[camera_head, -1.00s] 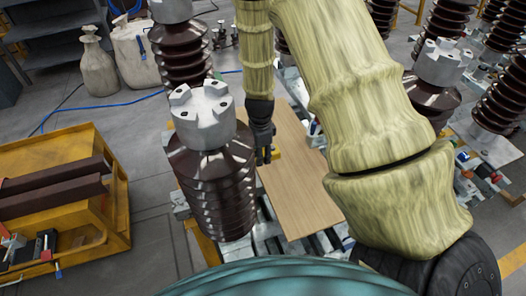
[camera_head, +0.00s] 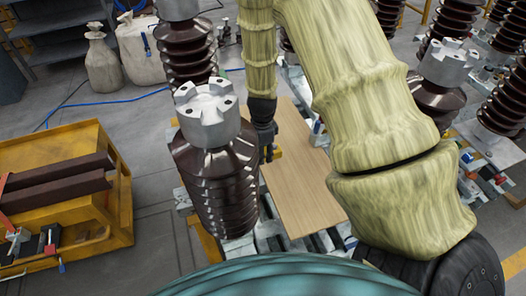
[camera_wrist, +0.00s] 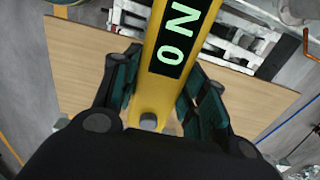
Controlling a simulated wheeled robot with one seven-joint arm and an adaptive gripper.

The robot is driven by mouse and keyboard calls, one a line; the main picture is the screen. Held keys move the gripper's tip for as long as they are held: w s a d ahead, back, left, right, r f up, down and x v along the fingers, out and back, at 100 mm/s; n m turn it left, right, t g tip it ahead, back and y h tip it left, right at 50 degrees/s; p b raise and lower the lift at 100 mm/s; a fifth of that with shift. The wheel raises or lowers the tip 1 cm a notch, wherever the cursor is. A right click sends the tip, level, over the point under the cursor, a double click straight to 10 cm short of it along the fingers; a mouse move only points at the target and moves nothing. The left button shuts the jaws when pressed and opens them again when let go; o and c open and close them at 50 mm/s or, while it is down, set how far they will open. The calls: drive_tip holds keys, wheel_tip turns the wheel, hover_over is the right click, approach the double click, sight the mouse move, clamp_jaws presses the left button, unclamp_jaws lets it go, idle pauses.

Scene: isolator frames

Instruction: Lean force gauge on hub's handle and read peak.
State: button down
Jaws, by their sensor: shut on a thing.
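My gripper (camera_head: 266,152) hangs over the wooden board beside the front insulator in the head view. It is shut on a yellow force gauge (camera_wrist: 152,95), whose small yellow part also shows in the head view (camera_head: 277,154). In the wrist view the gauge lies lengthwise between the dark green finger pads, with a finger on each side. The gauge's far end runs out of the top of the wrist view. I cannot make out the hub or its handle in either view.
A wooden board (camera_head: 303,190) lies below the gripper. A brown ribbed insulator with a grey metal cap (camera_head: 207,113) stands close on its left. More insulators stand at the right. A yellow cart (camera_head: 117,213) is at the left, with grey floor between. White metal framework (camera_wrist: 225,40) borders the board.

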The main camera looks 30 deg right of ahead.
drive_tip(key=shift+w+a, duration=0.25)
drive_tip(key=shift+a, duration=0.65)
idle(1.4)
drive_tip(key=shift+d, duration=0.15)
drive_tip(key=shift+s+d+p, duration=0.25)
drive_tip(key=shift+s+d, duration=0.05)
drive_tip(key=shift+d, duration=0.75)
drive_tip(key=shift+s+d+p, duration=0.2)
drive_tip(key=shift+s+d, duration=0.05)
drive_tip(key=shift+d, duration=0.8)
drive_tip(key=shift+r+p, duration=3.2)
drive_tip(key=shift+r, duration=4.3)
drive_tip(key=shift+f, duration=0.1)
